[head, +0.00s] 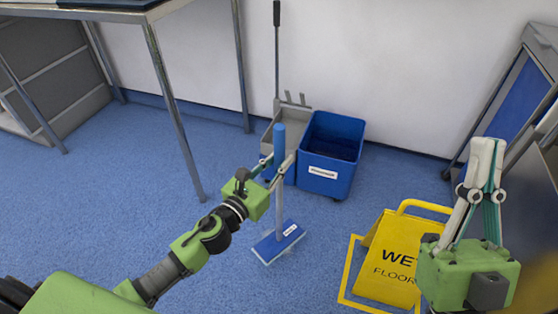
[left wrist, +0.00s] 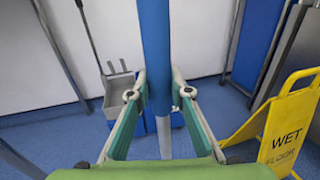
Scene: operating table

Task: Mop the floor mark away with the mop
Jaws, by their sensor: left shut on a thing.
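The mop has a blue-topped handle (head: 279,143), a grey lower pole and a flat blue head (head: 277,243) on the floor. It stands nearly upright. My left gripper (head: 277,168) is shut around the handle near its top. In the left wrist view the handle (left wrist: 155,35) passes between the two fingers (left wrist: 159,78). My right gripper (head: 487,150) is at the right, above the floor near the yellow sign, with its fingers drawn together and nothing visible between them. I see no floor mark; the mop head hides the floor beneath it.
A yellow wet-floor sign (head: 391,262) stands right of the mop. A blue bucket (head: 333,130) and a grey bin (head: 270,130) with a long-handled tool stand by the wall behind. A metal table (head: 160,70) is at left, a cart (head: 515,95) at right. Blue floor left of the mop is clear.

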